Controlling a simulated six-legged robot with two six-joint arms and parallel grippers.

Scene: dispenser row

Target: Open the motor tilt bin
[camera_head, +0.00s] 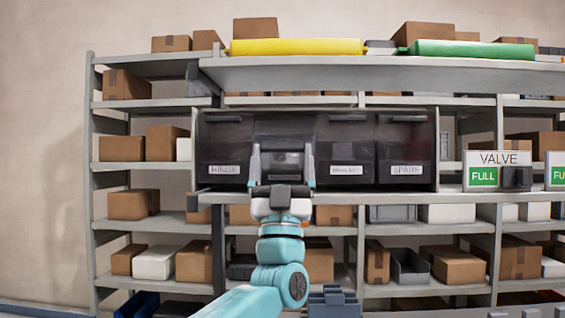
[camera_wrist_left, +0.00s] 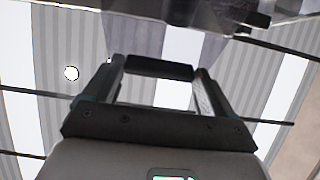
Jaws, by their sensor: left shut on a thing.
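A row of dark see-through tilt bins sits in a frame on the middle shelf. Their white labels are too blurred to read surely. The second bin from the left (camera_head: 283,128) is partly behind my left gripper (camera_head: 281,158), and its label is hidden, so I cannot confirm it is the motor bin. The gripper points up at this bin's front, its fingers at either side of a dark piece. In the left wrist view, a dark bar (camera_wrist_left: 158,68) spans between the fingertips of my left gripper (camera_wrist_left: 160,75), which is shut on it. My right gripper is out of view.
The leftmost bin (camera_head: 226,140), third bin (camera_head: 346,145) and rightmost bin (camera_head: 405,145) flank it closely. A VALVE sign with a green FULL plate (camera_head: 484,177) is at right. Cardboard boxes fill the shelves around. A blue-grey block (camera_head: 333,302) stands low in front.

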